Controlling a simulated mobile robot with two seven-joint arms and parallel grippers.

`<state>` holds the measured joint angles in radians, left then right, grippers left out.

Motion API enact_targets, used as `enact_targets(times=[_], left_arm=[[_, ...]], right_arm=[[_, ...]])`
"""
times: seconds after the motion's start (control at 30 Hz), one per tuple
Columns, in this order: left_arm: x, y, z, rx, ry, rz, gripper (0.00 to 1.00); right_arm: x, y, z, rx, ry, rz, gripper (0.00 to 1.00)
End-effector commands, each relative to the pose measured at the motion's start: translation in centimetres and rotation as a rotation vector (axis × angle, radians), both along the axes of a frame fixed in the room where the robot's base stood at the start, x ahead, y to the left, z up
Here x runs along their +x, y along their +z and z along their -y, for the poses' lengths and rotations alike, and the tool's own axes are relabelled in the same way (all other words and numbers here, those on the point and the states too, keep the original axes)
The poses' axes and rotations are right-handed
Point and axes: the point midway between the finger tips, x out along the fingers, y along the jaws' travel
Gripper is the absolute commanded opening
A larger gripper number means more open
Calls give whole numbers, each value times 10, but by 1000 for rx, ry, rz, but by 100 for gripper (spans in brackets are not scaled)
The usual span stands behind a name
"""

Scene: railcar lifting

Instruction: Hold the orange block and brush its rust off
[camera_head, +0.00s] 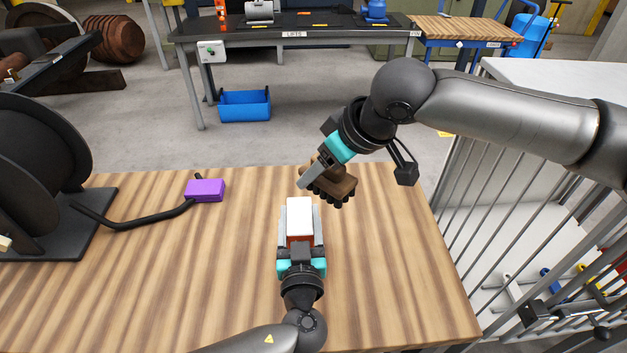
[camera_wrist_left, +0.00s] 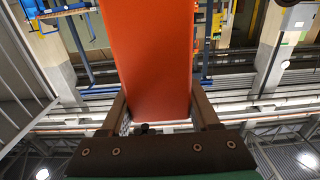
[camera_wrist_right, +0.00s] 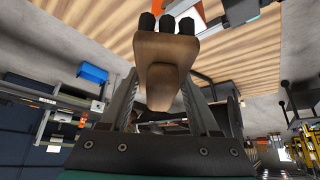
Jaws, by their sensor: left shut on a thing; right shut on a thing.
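The orange block (camera_head: 299,239) is between the fingers of my left gripper (camera_head: 300,225), over the front middle of the wooden table. Its upper face looks white in the head view, and its side is orange. In the left wrist view the orange block (camera_wrist_left: 155,60) shows a plain orange face, with no clear rust on it. My right gripper (camera_head: 316,172) is shut on a wooden brush (camera_head: 336,183) with dark bristles pointing down. The brush is just beyond and to the right of the block, apart from it. The brush (camera_wrist_right: 166,60) also fills the right wrist view's middle.
A purple block (camera_head: 205,190) on a dark bent bar lies to the left on the wooden table (camera_head: 150,290). A large dark wheel-like piece (camera_head: 35,150) stands at the far left. A metal-barred cage (camera_head: 470,190) borders the right edge. A blue bin (camera_head: 245,105) is on the floor behind.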

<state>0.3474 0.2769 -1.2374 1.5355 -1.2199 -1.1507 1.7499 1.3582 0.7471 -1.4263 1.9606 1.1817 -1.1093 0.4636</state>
Motion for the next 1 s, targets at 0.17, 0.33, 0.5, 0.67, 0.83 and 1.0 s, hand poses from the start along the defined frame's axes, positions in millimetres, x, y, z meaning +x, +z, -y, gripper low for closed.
enact_targets(times=[0.17,0.33,0.5,0.67,0.83,1.0], left_arm=[[0,0,-1,1,2,0,76],[0,0,0,1,1,0,95],[0,0,0,1,1,0,97],[-3,-1,0,1,0,-1,97],[-22,-2,0,0,0,-4,97],[-56,-2,0,-1,0,-6,97]], right_arm=[[0,0,0,1,0,1,10],[0,0,0,1,0,1,10],[0,0,0,1,0,1,10],[0,0,0,1,0,1,10],[0,0,0,1,0,1,10],[0,0,0,1,0,1,10]])
